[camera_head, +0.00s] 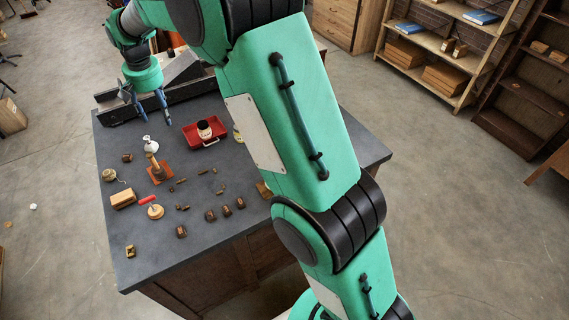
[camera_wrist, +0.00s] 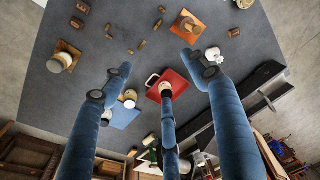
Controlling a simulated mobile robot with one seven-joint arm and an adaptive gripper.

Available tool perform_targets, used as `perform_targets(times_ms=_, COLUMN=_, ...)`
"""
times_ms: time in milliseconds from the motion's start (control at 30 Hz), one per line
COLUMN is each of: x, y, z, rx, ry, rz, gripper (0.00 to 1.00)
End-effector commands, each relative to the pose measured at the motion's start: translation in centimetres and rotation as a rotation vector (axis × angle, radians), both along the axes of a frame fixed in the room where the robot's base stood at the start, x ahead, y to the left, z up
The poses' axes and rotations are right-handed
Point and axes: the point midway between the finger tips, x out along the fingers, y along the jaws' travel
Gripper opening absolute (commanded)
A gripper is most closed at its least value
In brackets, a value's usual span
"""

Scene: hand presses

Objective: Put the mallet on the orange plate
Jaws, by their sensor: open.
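The orange plate (camera_head: 168,179) lies on the grey table, left of the middle. A brown wooden piece with a shaft, perhaps the mallet (camera_head: 156,168), stands on or over it; the picture is too small to be sure. The plate also shows at the top of the wrist view (camera_wrist: 177,27), with a round wooden piece over it. A white knobbed object (camera_head: 150,144) stands just behind the plate and near a fingertip in the wrist view (camera_wrist: 213,54). My gripper (camera_head: 156,121) is open, with nothing between its spread fingers, above the table's back left; it also shows in the wrist view (camera_wrist: 160,75).
A red tray (camera_head: 191,137) holding a dark-and-white jar (camera_head: 204,129) stands right of the plate. A wooden block (camera_head: 123,199), a wooden disc (camera_head: 155,212) and several small brown blocks lie in front. A dark long fixture runs along the back edge.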

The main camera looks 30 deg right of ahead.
Motion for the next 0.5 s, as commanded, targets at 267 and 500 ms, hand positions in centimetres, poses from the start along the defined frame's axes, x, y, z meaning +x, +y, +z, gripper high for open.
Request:
perform_targets(times_ms=267, x=-5.5, y=-3.7, z=6.2, rx=0.003, ry=-0.049, rz=0.014, gripper=0.60)
perform_targets(times_ms=500, x=-10.7, y=-6.6, z=10.4, rx=0.004, ry=-0.092, rz=0.026, gripper=0.60)
